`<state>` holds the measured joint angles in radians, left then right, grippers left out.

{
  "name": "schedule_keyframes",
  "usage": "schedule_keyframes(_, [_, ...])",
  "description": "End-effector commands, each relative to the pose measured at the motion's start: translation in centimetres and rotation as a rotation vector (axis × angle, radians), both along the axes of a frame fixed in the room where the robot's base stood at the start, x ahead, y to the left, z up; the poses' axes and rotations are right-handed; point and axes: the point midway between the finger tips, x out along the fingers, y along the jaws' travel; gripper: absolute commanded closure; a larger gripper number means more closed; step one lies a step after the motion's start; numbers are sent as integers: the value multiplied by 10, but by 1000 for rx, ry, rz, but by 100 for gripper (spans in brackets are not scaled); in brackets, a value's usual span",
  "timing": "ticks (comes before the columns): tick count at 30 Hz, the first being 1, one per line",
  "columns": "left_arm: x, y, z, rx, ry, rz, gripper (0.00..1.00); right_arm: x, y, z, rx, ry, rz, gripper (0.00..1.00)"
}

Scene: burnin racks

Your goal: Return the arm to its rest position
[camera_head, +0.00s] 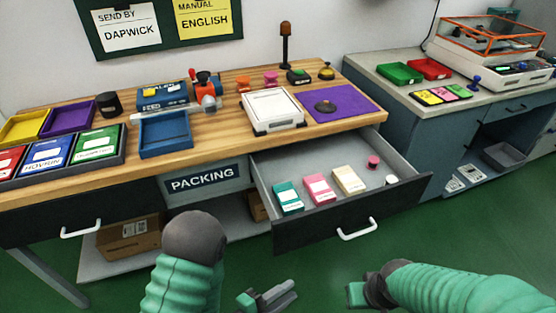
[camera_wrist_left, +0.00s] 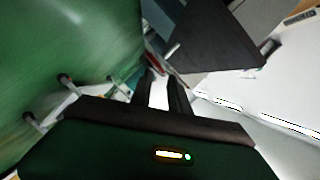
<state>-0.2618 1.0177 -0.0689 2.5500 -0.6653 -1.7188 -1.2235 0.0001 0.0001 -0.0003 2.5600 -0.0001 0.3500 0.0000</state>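My left gripper (camera_head: 280,294) is at the bottom middle of the head view, low in front of the open drawer and apart from it. Its two dark fingers (camera_wrist_left: 163,92) show in the left wrist view with a light gap and nothing held between them. My left arm (camera_head: 185,265) comes up from the bottom left. My right arm (camera_head: 450,285) lies at the bottom right, and its green and dark end (camera_head: 362,292) shows. The right gripper's fingers cannot be made out.
The open drawer (camera_head: 400,190) sticks out from the wooden bench (camera_head: 215,125) and holds teal, pink and cream boxes. A cardboard box (camera_head: 128,238) is on the lower shelf. A grey counter (camera_head: 390,90) stands at right. Green floor (camera_head: 420,240) is clear.

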Motion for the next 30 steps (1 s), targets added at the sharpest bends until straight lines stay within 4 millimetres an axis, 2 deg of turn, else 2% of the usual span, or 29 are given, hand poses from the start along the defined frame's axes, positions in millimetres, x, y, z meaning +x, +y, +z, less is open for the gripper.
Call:
schedule_keyframes(11, [37,37,-13,94,214,168,78,0,0,0,0,0,0,64])
schedule_keyframes(17, [59,80,-15,130,413,376,78,0,0,0,0,0,0,64])
schedule_keyframes(20, [65,111,-11,125,545,536,78,0,0,0,0,0,0,64])
schedule_keyframes(23, [61,149,-1,85,711,746,78,0,0,0,0,0,0,64])
schedule_keyframes(25, [49,173,8,36,837,908,78,0,0,0,0,0,0,64])
schedule_keyframes(27, [34,191,17,-23,954,1056,78,0,0,0,0,0,0,64])
schedule_keyframes(30, [8,208,31,-114,1103,1238,78,0,0,0,0,0,0,64])
